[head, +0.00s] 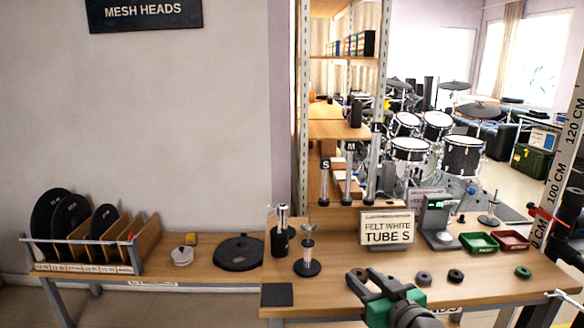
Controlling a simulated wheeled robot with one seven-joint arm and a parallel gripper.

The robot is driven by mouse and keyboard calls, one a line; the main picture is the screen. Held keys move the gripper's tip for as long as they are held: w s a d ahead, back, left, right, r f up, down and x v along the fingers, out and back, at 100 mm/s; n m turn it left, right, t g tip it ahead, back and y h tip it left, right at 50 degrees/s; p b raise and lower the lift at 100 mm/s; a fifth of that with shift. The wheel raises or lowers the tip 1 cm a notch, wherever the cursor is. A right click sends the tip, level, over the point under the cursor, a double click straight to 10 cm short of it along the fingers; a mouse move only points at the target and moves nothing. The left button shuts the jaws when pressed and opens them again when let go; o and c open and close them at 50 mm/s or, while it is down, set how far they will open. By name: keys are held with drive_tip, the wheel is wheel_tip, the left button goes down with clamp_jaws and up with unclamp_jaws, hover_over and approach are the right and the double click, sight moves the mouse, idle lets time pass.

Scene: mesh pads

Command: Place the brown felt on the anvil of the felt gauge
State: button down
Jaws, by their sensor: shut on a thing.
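My gripper (363,277) is low in front, over the front part of the bench, with its fingers pointing up and left. It is shut on a small dark piece between its fingertips; this seems to be the brown felt, but the fingers mostly hide it and its colour is hard to tell. The felt gauge (436,214) stands further back to the right, a grey stand with a lit green display. Its pale round anvil (445,238) is low at its front and looks bare. My gripper is apart from the gauge, nearer and to its left.
A grey felt ring (424,278), a black one (456,276) and a green one (523,272) lie along the bench front. A green tray (479,243) and red tray (513,241) sit right of the gauge. A felt sign (387,228) stands left of it.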

sight(362, 274)
drive_tip(key=r+p, duration=0.2)
drive_tip(key=p, duration=0.2)
drive_tip(key=w+r+p, duration=0.1)
drive_tip(key=r+p, duration=0.1)
drive_tip(key=p, duration=0.3)
drive_tip(key=w+r+p, duration=0.1)
drive_tip(key=r+p, duration=0.2)
drive_tip(key=p, duration=0.1)
drive_tip(key=shift+p, duration=0.3)
drive_tip(key=shift+w+r+p, duration=0.1)
drive_tip(key=shift+r+p, duration=0.15)
drive_tip(key=shift+p, duration=1.95)
